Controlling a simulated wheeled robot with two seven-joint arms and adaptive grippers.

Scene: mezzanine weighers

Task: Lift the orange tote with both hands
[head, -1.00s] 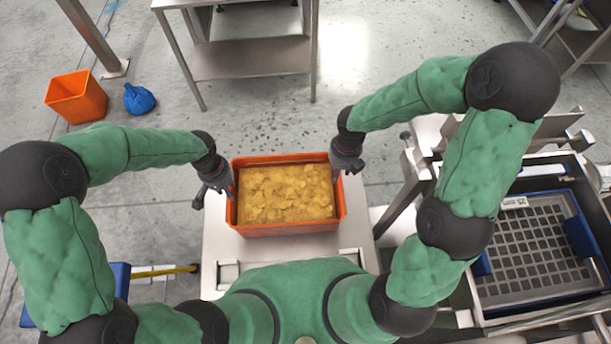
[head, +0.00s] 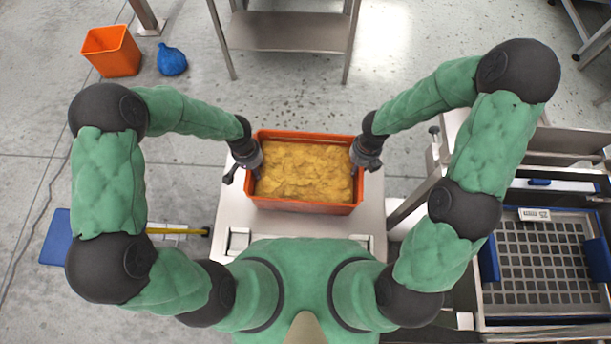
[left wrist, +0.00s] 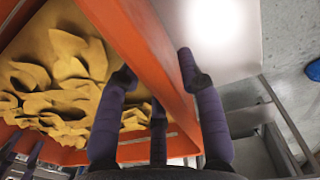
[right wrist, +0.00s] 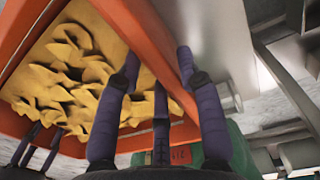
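The orange tote (head: 305,208), filled with lumpy yellow material (head: 305,168), sits level on a pale metal table, as far as the head view shows. My left gripper (left wrist: 155,65) is at its left end wall and my right gripper (right wrist: 158,62) at its right end wall. In each wrist view purple fingers lie on both sides of the tote wall, bent in close against it, so both grippers look shut on the wall. The fingertips are mostly hidden in the head view. Each wrist view also shows the other gripper's fingers inside the far wall.
The metal table (head: 232,215) has bare surface around the tote. Another metal table (head: 290,32) is behind, across open floor. An orange bin (head: 110,52) and blue bag (head: 172,62) stand back left.

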